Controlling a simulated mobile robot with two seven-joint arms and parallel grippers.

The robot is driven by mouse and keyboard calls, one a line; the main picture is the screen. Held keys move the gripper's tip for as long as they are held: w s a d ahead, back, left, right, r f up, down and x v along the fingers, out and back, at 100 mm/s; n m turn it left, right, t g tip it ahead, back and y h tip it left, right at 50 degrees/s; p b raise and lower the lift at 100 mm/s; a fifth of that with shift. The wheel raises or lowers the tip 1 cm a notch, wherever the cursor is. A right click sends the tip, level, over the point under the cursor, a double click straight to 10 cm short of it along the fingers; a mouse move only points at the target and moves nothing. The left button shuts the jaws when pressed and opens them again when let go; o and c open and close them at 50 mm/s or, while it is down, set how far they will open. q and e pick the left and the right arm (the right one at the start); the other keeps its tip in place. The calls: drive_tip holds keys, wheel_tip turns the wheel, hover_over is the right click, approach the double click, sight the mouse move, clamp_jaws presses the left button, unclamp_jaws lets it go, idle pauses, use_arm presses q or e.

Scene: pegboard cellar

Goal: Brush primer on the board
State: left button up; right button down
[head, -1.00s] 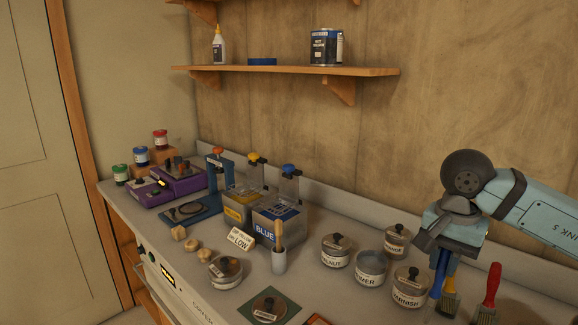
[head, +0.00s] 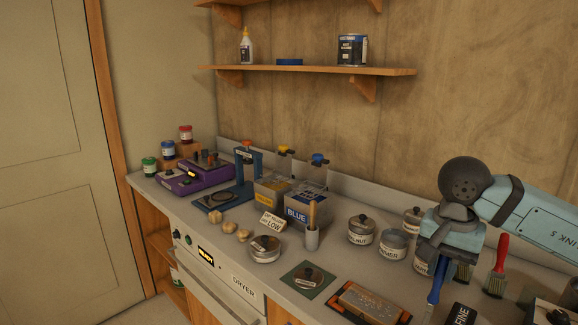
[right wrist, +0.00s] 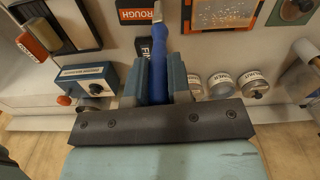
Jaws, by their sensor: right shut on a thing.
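My right gripper (head: 446,250) is shut on a blue-handled brush (head: 435,288), which hangs downward above the counter. The right wrist view shows the blue handle (right wrist: 158,78) between the jaws; the bristles are not clear. The primer jar (head: 393,245) stands left of the gripper, with no lid knob on top. A reddish-brown board (head: 368,304) with pale specks lies at the counter's front, left of the brush; part of it also shows in the right wrist view (right wrist: 226,13). A knobbed lid (head: 308,277) lies on a green mat. My left gripper is out of view.
The walnut jar (head: 361,230) stands beside the primer; the varnish jar is partly behind my gripper. A red-handled brush (head: 499,255) stands to the right. A black block marked FINE (head: 461,315) is at the front. Blue tank (head: 304,207) and dryer (head: 215,270) are left.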

sight(429, 307)
drive_tip(key=f+n, duration=0.2)
drive_tip(key=s+a+f+n, duration=0.1)
drive_tip(key=f+n, duration=0.3)
drive_tip(key=shift+s+a+f+n, duration=0.3)
drive_tip(key=shift+s+f, duration=0.05)
drive_tip(key=shift+s, duration=0.05)
drive_tip(key=f+b, duration=0.2)
drive_tip(key=f+n, duration=0.1)
drive_tip(key=shift+s+a+b, duration=0.3)
drive_tip(key=shift+s+b, duration=0.1)
wheel_tip(429, 307, up, 3)
drive_tip(key=p, duration=0.5)
drive_tip(key=shift+f, duration=0.1)
use_arm(q)
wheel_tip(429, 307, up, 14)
drive_tip(key=p, duration=1.4)
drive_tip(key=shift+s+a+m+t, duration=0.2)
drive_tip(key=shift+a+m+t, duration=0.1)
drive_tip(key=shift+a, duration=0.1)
use_arm(e)
drive_tip(key=r, duration=0.1)
drive_tip(key=s+r, duration=0.1)
drive_tip(key=r, duration=0.1)
drive_tip(key=s+r, duration=0.1)
drive_tip(key=shift+s+r, duration=0.2)
drive_tip(key=shift+r, duration=0.15)
